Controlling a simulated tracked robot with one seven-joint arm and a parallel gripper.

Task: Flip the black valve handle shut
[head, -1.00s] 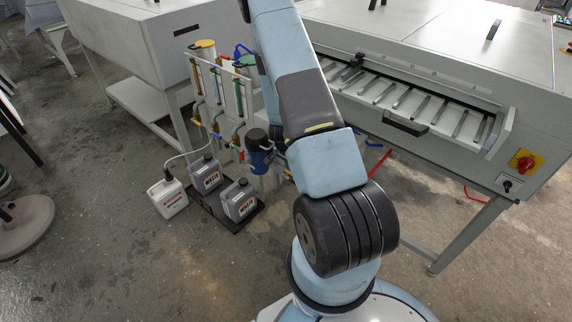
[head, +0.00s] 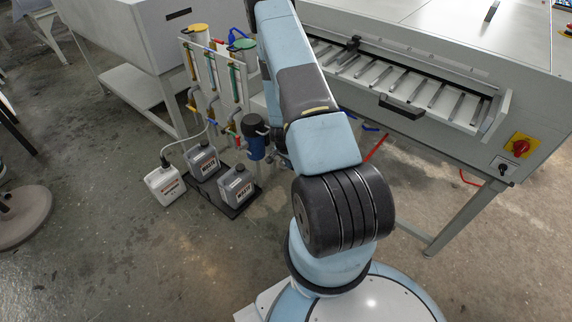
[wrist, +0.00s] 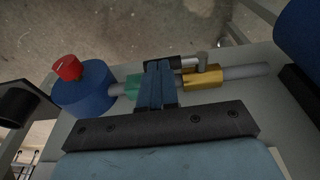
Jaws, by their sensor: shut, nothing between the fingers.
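In the wrist view a grey pipe (wrist: 245,72) runs across, with a brass-coloured valve body (wrist: 204,79) and a green fitting (wrist: 132,87) on it. The black valve handle (wrist: 183,62) lies roughly along the pipe on its far side in the picture, beside a grey stem. My gripper (wrist: 158,68) is shut and empty. Its blue fingers cross the pipe between the green fitting and the brass body, with the tips at the left part of the handle. I cannot tell whether they touch it. In the head view my arm hides the gripper and handle.
A blue canister with a red knob (wrist: 67,68) stands left of my fingers in the wrist view. In the head view, a blue filter (head: 257,147), waste cans (head: 237,185) and a white can (head: 165,184) stand left of my arm. The processor (head: 430,120) is at right.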

